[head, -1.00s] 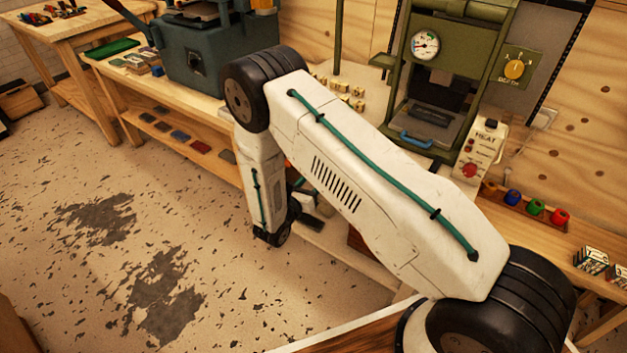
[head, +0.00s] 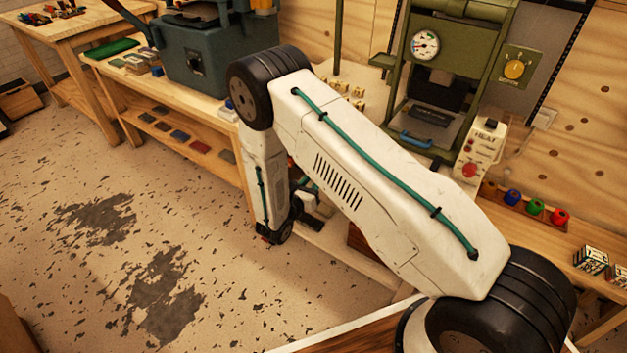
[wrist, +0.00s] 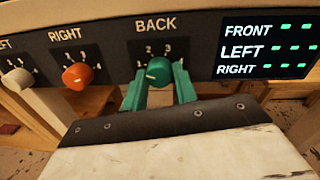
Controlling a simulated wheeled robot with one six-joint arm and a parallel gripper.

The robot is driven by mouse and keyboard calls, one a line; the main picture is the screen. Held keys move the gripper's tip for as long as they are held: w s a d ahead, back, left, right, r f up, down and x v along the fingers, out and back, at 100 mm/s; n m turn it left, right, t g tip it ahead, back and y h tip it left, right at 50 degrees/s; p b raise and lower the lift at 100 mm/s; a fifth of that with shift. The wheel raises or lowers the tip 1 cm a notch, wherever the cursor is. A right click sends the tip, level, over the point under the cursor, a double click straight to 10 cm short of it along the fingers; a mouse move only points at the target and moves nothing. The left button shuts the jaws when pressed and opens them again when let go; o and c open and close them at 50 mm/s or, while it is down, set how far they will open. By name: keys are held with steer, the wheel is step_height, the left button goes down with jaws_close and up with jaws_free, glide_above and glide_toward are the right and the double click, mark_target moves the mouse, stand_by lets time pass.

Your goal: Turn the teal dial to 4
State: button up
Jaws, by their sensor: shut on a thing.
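The teal dial (wrist: 158,73) sits under the label BACK on a dark panel in the wrist view. A small pale mark on its face points left, toward the low end of its scale; the exact number is hard to read. My gripper (wrist: 160,88) has its two green fingers on the left and right sides of the dial, shut on it. In the head view the dial is not visible, and my arm hides most of the gripper.
On the same panel an orange dial (wrist: 77,76) marked RIGHT and a pale dial (wrist: 17,79) stand to the left. A lit display (wrist: 268,48) with FRONT, LEFT and RIGHT rows is to the right.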

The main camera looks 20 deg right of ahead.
steer(key=shift+w+a+m+g+h, duration=0.1)
steer(key=shift+m+g+h, duration=0.15)
steer(key=shift+m, duration=4.8)
steer(key=shift+m+g+h, duration=0.3)
steer(key=shift+m, duration=4.8)
steer(key=shift+w+a+m+g+h, duration=0.1)
steer(key=shift+m+g+h, duration=0.15)
steer(key=shift+m, duration=4.8)
steer(key=shift+s, duration=0.1)
steer(key=o, duration=1)
steer(key=shift+c, duration=0.2)
